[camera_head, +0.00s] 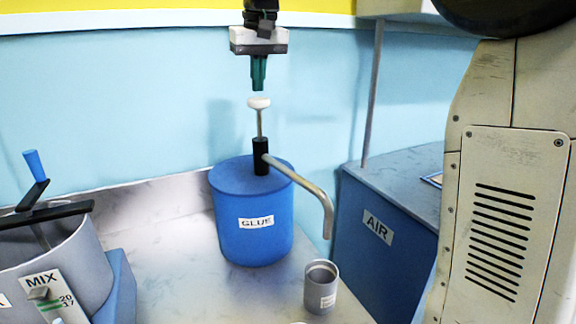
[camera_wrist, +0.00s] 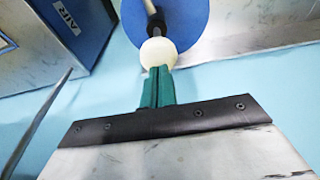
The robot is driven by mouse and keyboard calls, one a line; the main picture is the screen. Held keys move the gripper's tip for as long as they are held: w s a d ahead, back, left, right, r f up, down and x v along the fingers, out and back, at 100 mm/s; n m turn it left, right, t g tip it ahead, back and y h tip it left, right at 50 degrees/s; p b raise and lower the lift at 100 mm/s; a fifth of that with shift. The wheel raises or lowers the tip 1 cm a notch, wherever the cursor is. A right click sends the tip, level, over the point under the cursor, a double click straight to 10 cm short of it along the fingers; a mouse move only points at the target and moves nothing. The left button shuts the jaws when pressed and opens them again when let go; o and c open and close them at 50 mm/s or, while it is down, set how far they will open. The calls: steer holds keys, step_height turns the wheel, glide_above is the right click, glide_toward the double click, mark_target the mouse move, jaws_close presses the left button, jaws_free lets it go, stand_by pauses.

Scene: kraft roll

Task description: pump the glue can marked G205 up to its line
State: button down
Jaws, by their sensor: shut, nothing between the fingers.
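A blue drum labelled GLUE (camera_head: 251,222) stands on the bench in the head view. A pump with a black collar (camera_head: 261,157), a thin rod and a white knob (camera_head: 259,103) rises from its lid. The rod is extended. A bent metal spout (camera_head: 312,190) reaches right, its end above a small grey can (camera_head: 321,289). The can's label is too small to read, and its fill level cannot be told. My gripper (camera_head: 258,88) is shut and empty, pointing down just above the knob. The wrist view shows the green fingertips (camera_wrist: 159,72) at the knob (camera_wrist: 158,52); contact is unclear.
A grey MIX pot (camera_head: 62,262) with a blue-handled crank (camera_head: 34,170) stands at left. A blue AIR cabinet (camera_head: 385,265) with a thin upright pole (camera_head: 373,95) is at right. Bare bench lies between the pot and the drum.

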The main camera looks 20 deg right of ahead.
mark_target(259, 112)
steer(key=shift+f, duration=0.15)
stand_by(0.5)
stand_by(2.9)
stand_by(0.5)
steer(key=shift+f, duration=3.65)
steer(key=shift+r, duration=3.8)
steer(key=shift+f, duration=0.15)
